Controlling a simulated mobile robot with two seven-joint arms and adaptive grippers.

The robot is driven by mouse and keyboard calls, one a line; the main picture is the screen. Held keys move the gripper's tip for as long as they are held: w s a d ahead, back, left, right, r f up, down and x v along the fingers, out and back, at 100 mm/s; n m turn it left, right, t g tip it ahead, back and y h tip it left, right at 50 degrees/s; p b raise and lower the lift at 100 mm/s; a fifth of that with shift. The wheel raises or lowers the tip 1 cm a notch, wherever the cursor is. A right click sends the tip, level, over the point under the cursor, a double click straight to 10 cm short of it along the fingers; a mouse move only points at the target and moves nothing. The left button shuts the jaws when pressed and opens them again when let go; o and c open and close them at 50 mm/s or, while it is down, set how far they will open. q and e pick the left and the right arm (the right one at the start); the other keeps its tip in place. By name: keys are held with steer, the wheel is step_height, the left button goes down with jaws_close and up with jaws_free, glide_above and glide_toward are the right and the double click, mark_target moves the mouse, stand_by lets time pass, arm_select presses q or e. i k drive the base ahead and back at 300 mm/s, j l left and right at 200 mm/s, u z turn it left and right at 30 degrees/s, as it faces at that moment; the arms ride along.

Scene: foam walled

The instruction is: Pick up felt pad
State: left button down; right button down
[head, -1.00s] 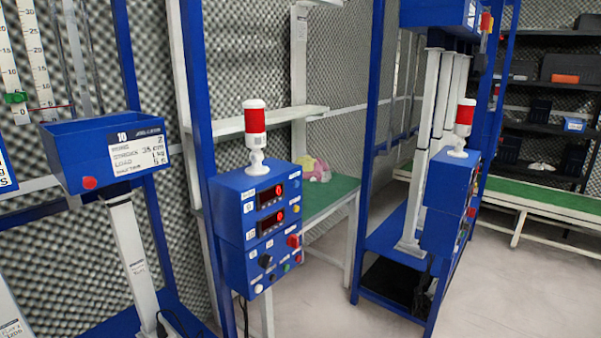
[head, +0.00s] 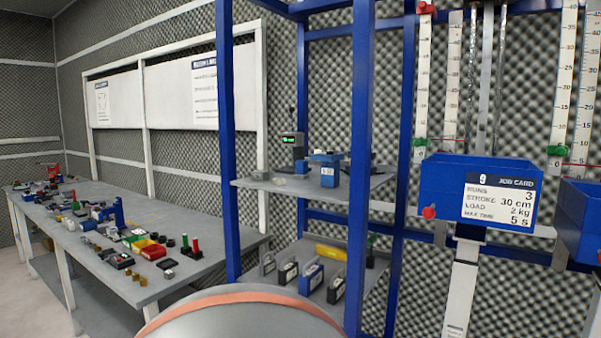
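I cannot make out a felt pad among the things in the head view. Many small parts lie on the long grey workbench (head: 190,278) at the left, too small to tell apart. Neither of my grippers is in view.
A blue-framed rack (head: 229,150) stands in the middle with an upper shelf (head: 290,190) and, below it, several weights (head: 310,279). A blue bin (head: 440,190) with a job card (head: 498,200) is at the right. White boards (head: 180,97) hang on the foam wall. Floor shows at the lower left.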

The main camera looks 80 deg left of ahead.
mark_target(302, 167)
steer(key=u, duration=2.55)
steer(key=z, duration=1.25)
steer(key=j+z, duration=0.1)
steer(key=z, duration=0.2)
steer(key=j+z, duration=0.15)
steer(key=z, duration=0.2)
steer(key=k+j+z, duration=0.25)
steer(key=j, duration=0.15)
steer(key=k+j+z, duration=0.1)
steer(key=j+z, duration=0.15)
steer(key=j, duration=0.2)
steer(key=k+j+z, duration=0.1)
steer(key=k+j, duration=0.15)
steer(key=j, duration=0.15)
steer(key=k+j+z, duration=0.15)
steer(key=j, duration=0.3)
steer(key=k, duration=0.1)
